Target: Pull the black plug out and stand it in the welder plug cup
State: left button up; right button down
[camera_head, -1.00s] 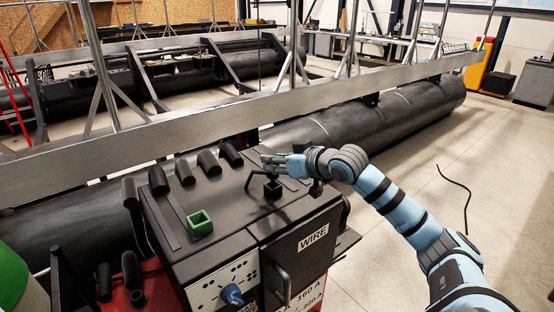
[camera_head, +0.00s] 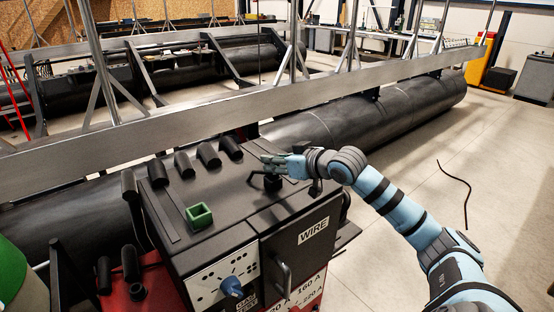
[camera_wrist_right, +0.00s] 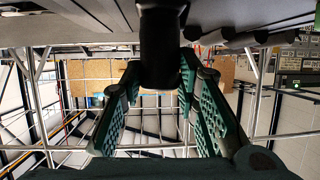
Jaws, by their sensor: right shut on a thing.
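The welder's dark top (camera_head: 235,212) fills the lower middle of the head view. A green square cup (camera_head: 199,215), open at the top, stands on it and looks empty. My right gripper (camera_head: 268,164) reaches in from the right over the top's rear right part, clear of the cup. It is shut on the black plug (camera_head: 272,182), whose lower part shows below the fingers. In the right wrist view the plug (camera_wrist_right: 161,45) is a thick black cylinder between the two green fingers. I cannot tell whether its foot still sits in the welder. My left gripper is out of view.
Several black cylinders (camera_head: 184,163) line the top's rear edge. A blue knob (camera_head: 232,287) and a handle (camera_head: 282,278) are on the front. Floor at right is clear except for a thin dark cable (camera_head: 460,185).

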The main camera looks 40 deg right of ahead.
jog(key=shift+f, duration=0.15)
jog(key=c, duration=1.2)
grip_release()
jog(key=shift+o, duration=0.2)
notch_tip(320, 180, up, 10)
